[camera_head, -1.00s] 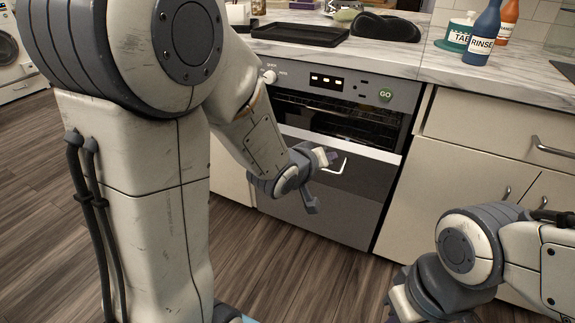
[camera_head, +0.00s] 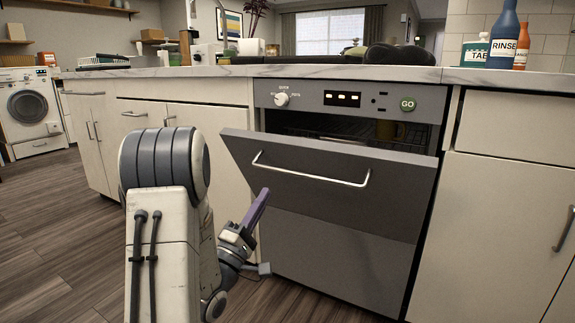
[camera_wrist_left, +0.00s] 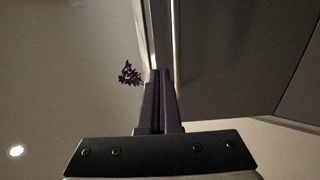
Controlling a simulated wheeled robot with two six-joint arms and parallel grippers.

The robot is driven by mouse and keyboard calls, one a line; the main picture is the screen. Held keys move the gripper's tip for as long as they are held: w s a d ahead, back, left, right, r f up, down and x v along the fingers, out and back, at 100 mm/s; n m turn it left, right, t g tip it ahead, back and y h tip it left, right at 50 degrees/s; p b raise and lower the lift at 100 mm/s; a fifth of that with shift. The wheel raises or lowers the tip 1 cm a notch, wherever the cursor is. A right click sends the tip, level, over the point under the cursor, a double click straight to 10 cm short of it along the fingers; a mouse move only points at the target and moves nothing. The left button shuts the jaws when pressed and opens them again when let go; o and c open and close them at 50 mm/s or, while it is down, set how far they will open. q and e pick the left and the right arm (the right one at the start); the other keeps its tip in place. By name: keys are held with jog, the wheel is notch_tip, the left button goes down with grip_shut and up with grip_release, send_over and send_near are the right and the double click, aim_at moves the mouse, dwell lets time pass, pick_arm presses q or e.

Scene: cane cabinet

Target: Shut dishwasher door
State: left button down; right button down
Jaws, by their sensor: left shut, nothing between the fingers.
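The dishwasher (camera_head: 345,97) is grey, with a knob and a green GO button on its top panel. Its door (camera_head: 330,190) is partly open, tilted outward at the top, with a dark gap above it showing the rack (camera_head: 345,125). A silver bar handle (camera_head: 310,172) crosses the door. My left gripper (camera_head: 264,192) is in front of the door's left side, below the handle, purple fingers pointing up, shut and empty. Whether it touches the door is unclear. The left wrist view shows the closed fingers (camera_wrist_left: 160,75) beside a dark panel. My right gripper is out of view.
White cabinets (camera_head: 185,125) stand left of the dishwasher, and more (camera_head: 500,200) to the right. The marble counter (camera_head: 250,72) runs above, with a rinse bottle (camera_head: 508,40) at right. Wood floor (camera_head: 60,220) is open at left.

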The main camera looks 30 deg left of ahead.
pick_arm(q)
jog(key=p, duration=0.5)
send_near(292, 148)
jog(key=b+x, duration=0.2)
jog(key=x, duration=0.3)
jog(key=shift+w+d, duration=0.1)
jog(key=shift+w, duration=0.3)
jog(key=shift+w+r, duration=0.4)
jog(key=shift+w, duration=0.05)
jog(key=shift+r, duration=0.1)
